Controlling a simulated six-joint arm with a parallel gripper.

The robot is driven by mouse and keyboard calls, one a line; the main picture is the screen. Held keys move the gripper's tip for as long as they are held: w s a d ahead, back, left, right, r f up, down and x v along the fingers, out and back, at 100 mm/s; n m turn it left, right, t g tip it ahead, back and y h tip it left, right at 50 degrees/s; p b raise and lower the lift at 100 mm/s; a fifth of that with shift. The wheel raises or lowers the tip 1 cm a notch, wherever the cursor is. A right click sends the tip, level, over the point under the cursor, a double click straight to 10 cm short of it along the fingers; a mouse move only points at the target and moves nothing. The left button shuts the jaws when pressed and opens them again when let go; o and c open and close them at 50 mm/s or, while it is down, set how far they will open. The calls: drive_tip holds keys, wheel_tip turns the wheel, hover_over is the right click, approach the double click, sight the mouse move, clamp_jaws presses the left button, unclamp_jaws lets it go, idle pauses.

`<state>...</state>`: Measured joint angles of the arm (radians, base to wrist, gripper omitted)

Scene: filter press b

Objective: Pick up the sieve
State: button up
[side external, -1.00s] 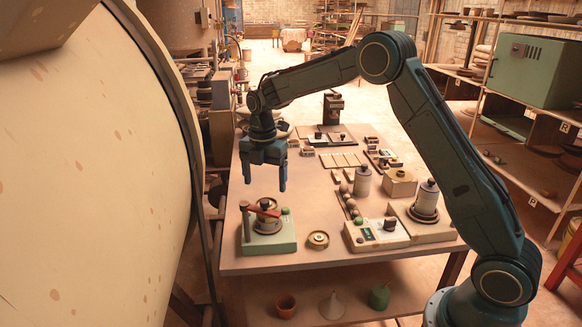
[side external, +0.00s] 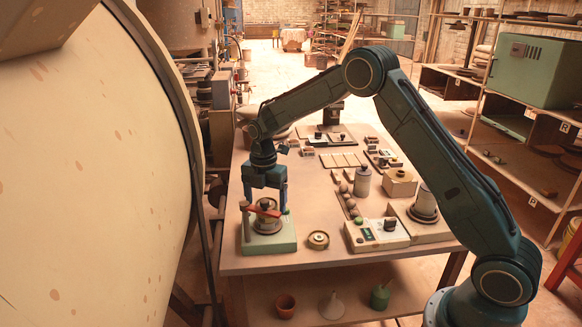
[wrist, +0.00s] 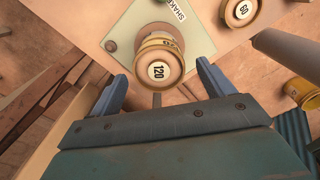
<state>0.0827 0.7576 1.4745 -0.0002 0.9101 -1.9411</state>
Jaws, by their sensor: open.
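A round brass-coloured sieve marked 120 (wrist: 158,62) sits on the pale green shaker base (side external: 270,243).
Several small round pieces lie in a row behind the box. The table's front edge is close to the shaker.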

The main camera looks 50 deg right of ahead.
drive_tip(key=shift+f, duration=0.2)
idle(0.3)
drive_tip(key=c, duration=1.1)
drive_tip(key=shift+r, duration=0.15)
wheel_tip(320, 180, up, 20)
drive_tip(key=shift+f, duration=0.1)
idle(0.4)
